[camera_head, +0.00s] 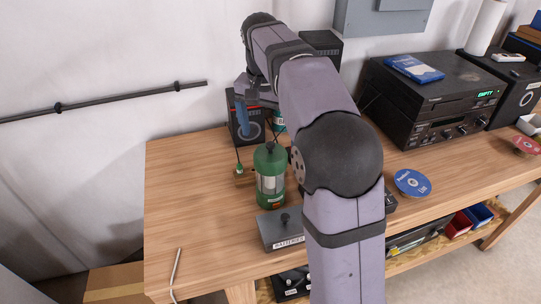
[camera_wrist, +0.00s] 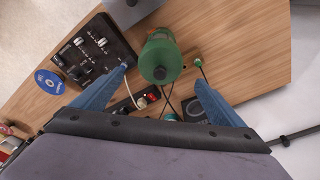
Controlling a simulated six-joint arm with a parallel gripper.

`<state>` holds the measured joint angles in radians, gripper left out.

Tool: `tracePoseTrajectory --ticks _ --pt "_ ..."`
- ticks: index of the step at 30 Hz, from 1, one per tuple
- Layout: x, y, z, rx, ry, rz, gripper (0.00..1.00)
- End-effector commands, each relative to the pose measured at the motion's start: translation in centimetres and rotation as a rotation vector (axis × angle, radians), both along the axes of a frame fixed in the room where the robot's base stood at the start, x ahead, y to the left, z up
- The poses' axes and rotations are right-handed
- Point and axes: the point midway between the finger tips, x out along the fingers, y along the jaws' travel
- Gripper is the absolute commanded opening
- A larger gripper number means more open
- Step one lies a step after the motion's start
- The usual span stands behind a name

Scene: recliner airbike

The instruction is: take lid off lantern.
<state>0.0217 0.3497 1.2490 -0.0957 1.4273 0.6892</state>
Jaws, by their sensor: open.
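The lantern (camera_head: 270,185) stands upright on the wooden bench, with a green body and clear middle. Its green lid (camera_head: 269,159) with a dark knob on top is on it. In the wrist view the lid (camera_wrist: 160,52) and its dark knob (camera_wrist: 159,73) show from above, between and ahead of the fingers. My gripper (camera_head: 243,122) is open and empty, its blue fingers pointing down beyond and left of the lantern in the head view. In the wrist view my gripper (camera_wrist: 161,76) has its fingers spread wide, one on each side of the lantern, apparently not touching it.
A grey box labelled batteries (camera_head: 282,231) sits in front of the lantern. A dark speaker (camera_head: 238,106) stands behind, near the gripper. A small green item with a cord (camera_head: 239,169) lies left of the lantern. A black stereo (camera_head: 430,98) stands right. The bench's left part is clear.

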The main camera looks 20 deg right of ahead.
Motion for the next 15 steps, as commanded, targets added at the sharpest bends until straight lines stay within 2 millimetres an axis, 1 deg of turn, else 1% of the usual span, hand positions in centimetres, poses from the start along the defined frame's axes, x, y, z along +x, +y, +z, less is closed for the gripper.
tracePoseTrajectory --ticks 8,11,15 --pt "0.0 -0.1 -0.7 0.0 0.001 0.0 0.93" --pt "0.0 -0.1 -1.6 0.0 0.004 0.0 0.93" --pt "0.1 -0.3 -3.2 0.0 0.004 0.0 0.93"
